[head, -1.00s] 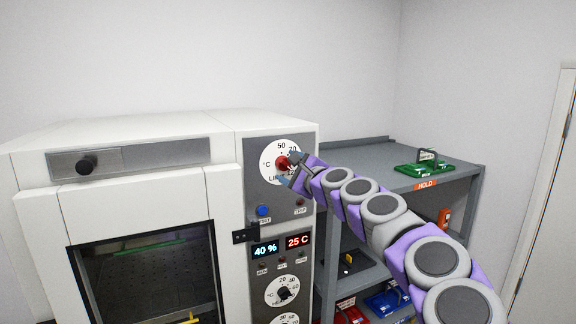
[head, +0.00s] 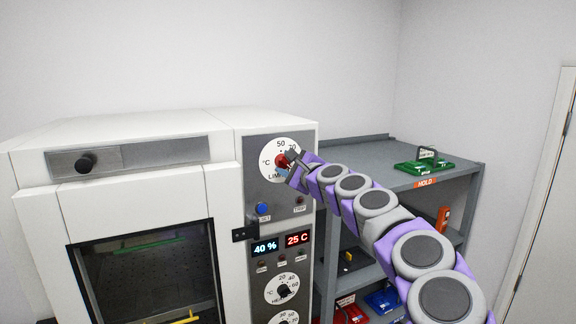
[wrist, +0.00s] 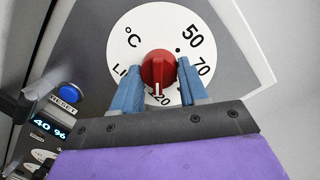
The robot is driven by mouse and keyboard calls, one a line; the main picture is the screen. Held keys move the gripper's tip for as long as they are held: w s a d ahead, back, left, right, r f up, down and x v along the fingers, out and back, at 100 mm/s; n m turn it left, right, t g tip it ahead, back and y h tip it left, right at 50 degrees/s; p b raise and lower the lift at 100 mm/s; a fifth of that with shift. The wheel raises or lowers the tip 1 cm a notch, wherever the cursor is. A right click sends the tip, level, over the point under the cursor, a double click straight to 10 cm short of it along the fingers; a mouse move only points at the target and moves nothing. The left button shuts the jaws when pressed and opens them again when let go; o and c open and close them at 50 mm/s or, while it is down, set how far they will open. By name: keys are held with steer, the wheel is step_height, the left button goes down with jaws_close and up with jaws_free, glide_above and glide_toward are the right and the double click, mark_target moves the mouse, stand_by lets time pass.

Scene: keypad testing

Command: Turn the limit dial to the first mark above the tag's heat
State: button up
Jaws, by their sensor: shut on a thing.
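The limit dial (wrist: 158,66) is a red knob with a white line on a round white plate marked °C, on the oven's grey control panel. It also shows in the head view (head: 281,160), partly covered by my gripper. In the wrist view the white line points down toward a partly covered number ending in "20"; 50 and 70 show at right. My gripper (wrist: 157,87) is shut on the knob, one blue finger on each side. Its fingers hide some marks. A green tray (head: 424,167) with a small tag stands on the shelf; the tag's writing is too small to read.
A blue RESET button (wrist: 69,93) sits below left of the dial. Displays read 40 % (head: 265,247) and 25 C (head: 298,239). A heat dial (head: 283,291) is lower down. Grey shelving (head: 472,183) with a HOLD label stands right of the oven.

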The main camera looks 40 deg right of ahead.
steer(key=shift+f, duration=0.1)
steer(key=shift+c, duration=1.2)
steer(key=n+b, duration=0.2)
steer(key=shift+f+n, duration=0.2)
steer(key=shift+n, duration=0.1)
steer(key=n+g+b, duration=0.1)
steer(key=n+b, duration=0.3)
steer(key=n, duration=0.1)
steer(key=shift+w+a+f, duration=0.1)
steer(key=n+b, duration=0.2)
steer(key=n, duration=0.1)
steer(key=n+h+b, duration=0.1)
steer(key=n+b, duration=0.1)
steer(key=b, duration=0.1)
steer(key=shift+a+n+g, duration=0.15)
steer(key=shift+n+g, duration=0.15)
steer(key=shift+n, duration=0.1)
steer(key=shift+r+n+h+b, duration=0.15)
steer(key=shift+n+b, duration=0.35)
steer(key=shift+n, duration=0.3)
steer(key=shift+r+n+h+b, duration=0.15)
steer(key=shift+n+b, duration=0.3)
steer(key=shift+n, duration=0.35)
